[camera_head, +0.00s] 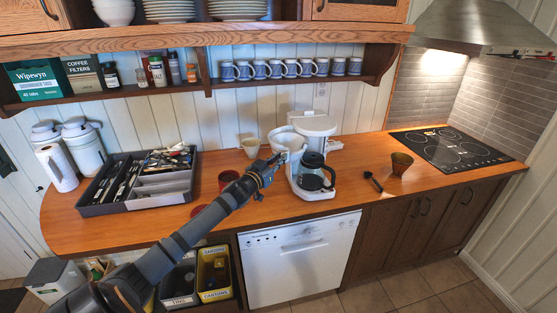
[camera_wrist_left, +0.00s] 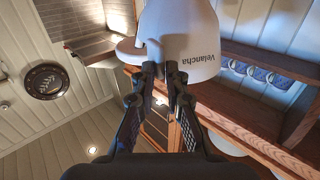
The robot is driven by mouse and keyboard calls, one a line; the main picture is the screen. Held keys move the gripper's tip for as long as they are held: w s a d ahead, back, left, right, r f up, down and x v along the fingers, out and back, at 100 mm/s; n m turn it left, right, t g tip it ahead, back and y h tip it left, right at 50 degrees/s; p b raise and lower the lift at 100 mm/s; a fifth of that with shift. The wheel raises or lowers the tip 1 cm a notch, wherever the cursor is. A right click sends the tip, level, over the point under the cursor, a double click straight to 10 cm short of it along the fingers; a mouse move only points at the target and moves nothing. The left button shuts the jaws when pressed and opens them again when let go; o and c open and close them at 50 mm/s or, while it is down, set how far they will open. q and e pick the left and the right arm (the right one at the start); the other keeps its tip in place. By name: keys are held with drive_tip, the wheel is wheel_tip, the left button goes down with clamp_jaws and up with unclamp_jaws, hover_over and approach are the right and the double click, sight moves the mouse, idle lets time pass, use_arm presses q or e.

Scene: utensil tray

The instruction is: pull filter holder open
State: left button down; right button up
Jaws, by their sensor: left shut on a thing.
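The white coffee maker (camera_head: 317,126) stands upright on the wooden counter, with a dark glass carafe (camera_head: 312,178) in its lower part. Its white filter holder (camera_head: 285,138) sticks out to the left of the machine's body, below the top. My left gripper (camera_head: 277,160) reaches in from the left and is shut on the filter holder at its front left side. In the left wrist view, the fingers (camera_wrist_left: 165,76) are close together against the machine's white housing (camera_wrist_left: 185,35), marked "Velancha". They hide the exact grip point. My right gripper is not in view.
A white cup (camera_head: 250,147) and red cups (camera_head: 228,179) stand left of the machine. A grey utensil tray (camera_head: 110,206) is further left. A black scoop (camera_head: 373,182) and a brown cup (camera_head: 401,163) lie right. A mug shelf (camera_head: 300,83) hangs above.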

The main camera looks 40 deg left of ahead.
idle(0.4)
use_arm(q)
drive_tip(key=c, duration=1.7)
unclamp_jaws()
drive_tip(key=shift+a, duration=0.1)
wheel_tip(320, 180, up, 10)
drive_tip(key=shift+f, duration=0.1)
